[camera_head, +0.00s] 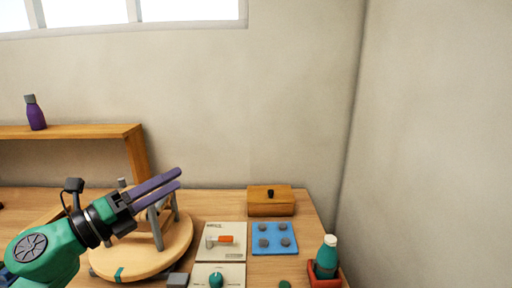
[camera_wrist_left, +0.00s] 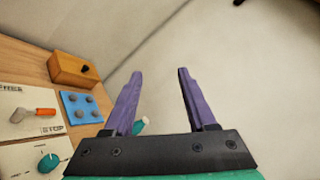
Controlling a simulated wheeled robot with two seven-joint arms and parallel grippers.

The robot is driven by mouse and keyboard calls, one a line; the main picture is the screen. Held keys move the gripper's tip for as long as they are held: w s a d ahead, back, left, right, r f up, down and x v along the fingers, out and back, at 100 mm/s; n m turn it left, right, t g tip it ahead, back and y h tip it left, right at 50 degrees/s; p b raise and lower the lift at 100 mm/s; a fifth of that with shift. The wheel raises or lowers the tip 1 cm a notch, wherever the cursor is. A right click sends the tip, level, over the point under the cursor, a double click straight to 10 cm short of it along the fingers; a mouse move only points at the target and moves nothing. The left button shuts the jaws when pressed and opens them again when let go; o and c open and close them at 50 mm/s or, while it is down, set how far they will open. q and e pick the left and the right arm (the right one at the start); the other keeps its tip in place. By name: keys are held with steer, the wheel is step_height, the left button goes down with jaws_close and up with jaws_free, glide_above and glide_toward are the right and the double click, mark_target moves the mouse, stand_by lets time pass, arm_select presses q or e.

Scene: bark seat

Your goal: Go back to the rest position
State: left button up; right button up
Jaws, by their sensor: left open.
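My left gripper (camera_head: 178,179) reaches in from the left in the head view, held above a round wooden turntable (camera_head: 108,262) with a grey stand (camera_head: 157,230) on it. Its two purple fingers point right and slightly up. In the left wrist view the fingers (camera_wrist_left: 158,85) are spread apart with nothing between them. The gripper appears to touch nothing. It hides part of the turntable and stand. My right gripper is in neither view.
On the wooden table stand panels with an orange-handled switch (camera_head: 226,239) and a teal knob (camera_head: 216,280), a blue pad (camera_head: 262,240), a wooden box (camera_head: 270,203) and a teal bottle (camera_head: 327,257) in a red holder (camera_head: 318,281). A shelf (camera_head: 75,131) bears a purple bottle (camera_head: 36,117). A wall closes the right.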

arm_select(q)
steer(key=w+a+f+n+t+y, duration=0.1)
steer(key=a+f+n+t+y, duration=0.25)
steer(key=n+y, duration=0.4)
steer(key=w+a+f+n+t+y, duration=0.2)
steer(key=a+f+n+y, duration=0.25)
steer(key=n, duration=0.55)
steer(key=s+a+f+n+g+y, duration=0.2)
steer(key=f+n+g, duration=0.1)
steer(key=f+n, duration=0.3)
steer(key=s+a+f+n+g+y, duration=0.2)
steer(key=f+n+y, duration=0.1)
steer(key=f, duration=0.5)
steer(key=s+d+f+n+g+h, duration=0.25)
steer(key=s+f+g, duration=0.35)
steer(key=s+f, duration=0.3)
steer(key=s+d+f+n+g+h, duration=0.1)
steer(key=s+d+f+n+g, duration=0.3)
steer(key=s+f, duration=0.45)
step_height(320, 180, down, 22)
steer(key=s+r+m+g, duration=0.1)
steer(key=s+g, duration=0.2)
steer(key=s+a+f, duration=0.2)
steer(key=s+f, duration=1.4)
steer(key=s, duration=0.1)
steer(key=shift+a+f+m+g, duration=0.3)
steer(key=shift+f+g, duration=0.05)
steer(key=shift+g, duration=0.1)
